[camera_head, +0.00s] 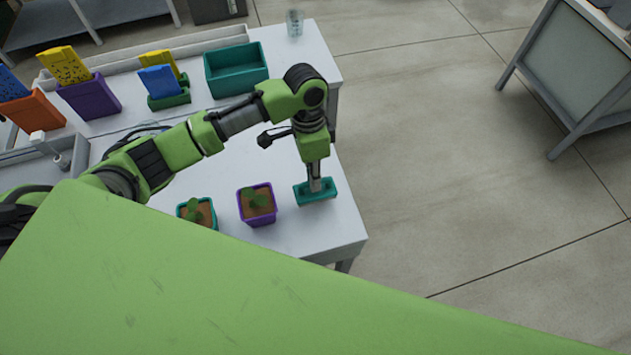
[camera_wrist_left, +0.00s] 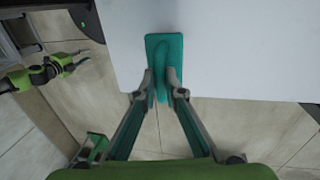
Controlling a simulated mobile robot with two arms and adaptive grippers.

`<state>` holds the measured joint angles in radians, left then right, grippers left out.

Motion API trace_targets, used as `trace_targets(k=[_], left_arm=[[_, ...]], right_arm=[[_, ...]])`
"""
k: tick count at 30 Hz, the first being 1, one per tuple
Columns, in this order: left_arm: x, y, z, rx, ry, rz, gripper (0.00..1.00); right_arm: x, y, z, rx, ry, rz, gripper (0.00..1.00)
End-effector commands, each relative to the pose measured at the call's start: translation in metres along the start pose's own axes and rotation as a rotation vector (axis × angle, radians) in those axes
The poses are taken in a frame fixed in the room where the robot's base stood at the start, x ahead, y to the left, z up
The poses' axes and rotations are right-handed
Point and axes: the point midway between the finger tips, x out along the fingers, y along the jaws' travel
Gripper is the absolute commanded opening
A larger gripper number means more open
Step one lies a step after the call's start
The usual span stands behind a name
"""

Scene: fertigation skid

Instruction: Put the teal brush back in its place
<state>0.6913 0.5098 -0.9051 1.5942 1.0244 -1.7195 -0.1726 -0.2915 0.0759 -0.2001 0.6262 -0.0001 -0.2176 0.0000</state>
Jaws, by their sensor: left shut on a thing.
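The teal brush (camera_head: 326,194) is at the right front part of the white table (camera_head: 232,165), near its right edge. My left gripper (camera_head: 315,186) points down and is shut on the brush. In the left wrist view, the fingers (camera_wrist_left: 162,80) are on both sides of the grip of the brush (camera_wrist_left: 163,46), with its flat base beneath. The base is on or just above the tabletop; I cannot tell which. A green arm end, seemingly my right gripper (camera_wrist_left: 70,62), shows small at the left of the wrist view.
A purple pot (camera_head: 257,206) and a teal pot (camera_head: 199,212), both with plants, stand left of the brush. An empty-looking teal bin (camera_head: 236,70), colored boxes (camera_head: 90,97) and a clear cup (camera_head: 294,23) are farther back. The table between is mostly clear.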

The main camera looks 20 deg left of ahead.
Motion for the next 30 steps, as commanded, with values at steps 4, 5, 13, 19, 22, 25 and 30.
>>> trace_targets(k=[4, 5, 13, 19, 22, 25, 30], left_arm=[[0.011, -0.004, -0.005, -0.001, -0.003, 0.001, 0.00], [0.016, -0.004, -0.005, -0.001, -0.004, 0.002, 0.00], [0.036, -0.010, -0.005, 0.000, 0.000, -0.002, 0.00], [0.037, -0.010, -0.005, 0.000, 0.000, -0.002, 0.00], [0.040, -0.010, -0.005, -0.001, 0.000, -0.001, 0.15], [0.039, -0.010, -0.005, 0.000, 0.000, -0.002, 0.27], [0.039, -0.010, -0.005, 0.000, 0.000, -0.002, 0.27]], right_arm=[[-0.007, 0.001, 0.000, -0.001, -0.002, 0.001, 0.26], [-0.009, 0.001, 0.002, -0.001, -0.004, 0.001, 0.26], [-0.015, 0.003, 0.013, -0.003, -0.021, 0.003, 0.26], [-0.014, 0.003, 0.014, -0.003, -0.023, 0.003, 0.26], [-0.014, 0.003, 0.014, -0.003, -0.023, 0.003, 0.26], [-0.014, 0.003, 0.014, -0.003, -0.022, 0.003, 0.26], [-0.014, 0.003, 0.013, -0.003, -0.021, 0.003, 0.26]])
